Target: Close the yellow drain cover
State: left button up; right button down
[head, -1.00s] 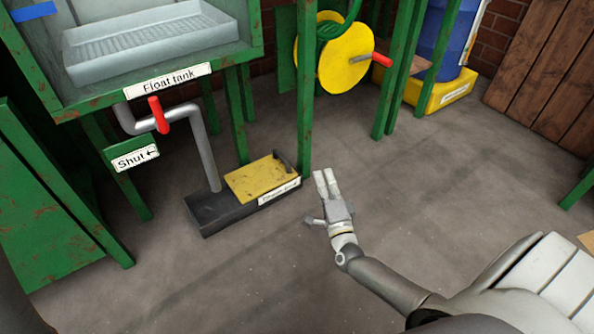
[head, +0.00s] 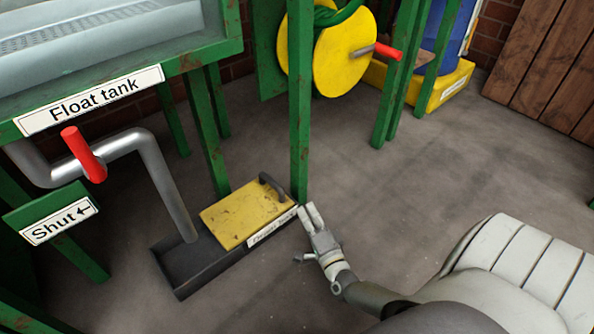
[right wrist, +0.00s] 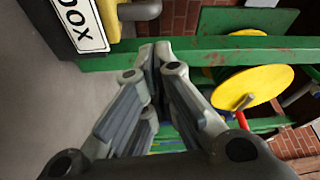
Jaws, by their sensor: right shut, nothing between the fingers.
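The yellow drain cover (head: 247,213) lies on the right part of a dark drain box (head: 185,268) on the floor. The left part of the box is uncovered, and a grey pipe comes down into it. A dark handle (head: 272,186) stands at the cover's far right end. My right gripper (head: 309,211) is just right of the box's labelled front side, shut and empty. In the right wrist view the fingertips (right wrist: 155,50) meet, and part of the yellow cover (right wrist: 108,18) shows beyond them at the top. My left gripper is not in view.
A green post (head: 300,110) stands right behind the box. A red valve handle (head: 84,155) is on the pipe under the float tank (head: 120,55). A yellow wheel with a red handle (head: 388,53) is behind. The floor to the right is clear.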

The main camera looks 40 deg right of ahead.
jog(key=b+x, duration=0.4)
jog(key=x, duration=0.4)
jog(key=shift+w+d+r, duration=0.15)
jog(key=shift+w+d, duration=0.05)
jog(key=shift+w, duration=0.35)
jog(key=shift+a, duration=0.1)
